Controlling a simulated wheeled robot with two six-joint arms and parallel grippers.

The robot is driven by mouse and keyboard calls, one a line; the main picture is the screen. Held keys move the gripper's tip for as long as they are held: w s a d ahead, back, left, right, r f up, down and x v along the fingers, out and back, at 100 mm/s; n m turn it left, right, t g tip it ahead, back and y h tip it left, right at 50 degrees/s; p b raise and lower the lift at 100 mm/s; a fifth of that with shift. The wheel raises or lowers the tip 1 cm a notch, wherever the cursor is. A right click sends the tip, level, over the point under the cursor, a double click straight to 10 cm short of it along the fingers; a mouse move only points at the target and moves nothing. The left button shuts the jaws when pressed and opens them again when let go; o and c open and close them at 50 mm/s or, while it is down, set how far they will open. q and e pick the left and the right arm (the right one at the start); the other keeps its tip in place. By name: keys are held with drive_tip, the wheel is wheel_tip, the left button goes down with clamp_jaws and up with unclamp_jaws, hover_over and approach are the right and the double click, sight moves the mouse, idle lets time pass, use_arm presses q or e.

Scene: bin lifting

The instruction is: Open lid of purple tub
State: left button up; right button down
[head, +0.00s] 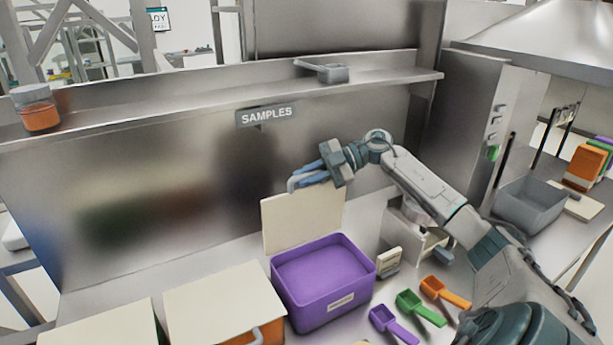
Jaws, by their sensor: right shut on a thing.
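The purple tub (325,310) stands on the steel counter in the lower middle of the head view, with purple contents showing inside. Its cream lid (300,220) is raised and stands nearly upright along the tub's back left edge. My right gripper (303,182) is shut on the lid at its upper edge. The exact contact of the fingers is partly hidden by the gripper's own body. My left gripper is not in view.
Two more cream-lidded tubs, one of them orange (268,335), stand at the lower left. Purple, green (420,308) and orange scoops lie right of the tub. A steel shelf (200,97) with a SAMPLES sign runs behind. A grey bin (530,205) stands at right.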

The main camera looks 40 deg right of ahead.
idle(0.3)
drive_tip(key=c, duration=1.4)
unclamp_jaws()
drive_tip(key=shift+s+d+b, duration=0.2)
drive_tip(key=shift+d+b, duration=0.15)
drive_tip(key=shift+d, duration=0.05)
drive_tip(key=b+v, duration=0.4)
drive_tip(key=v, duration=0.6)
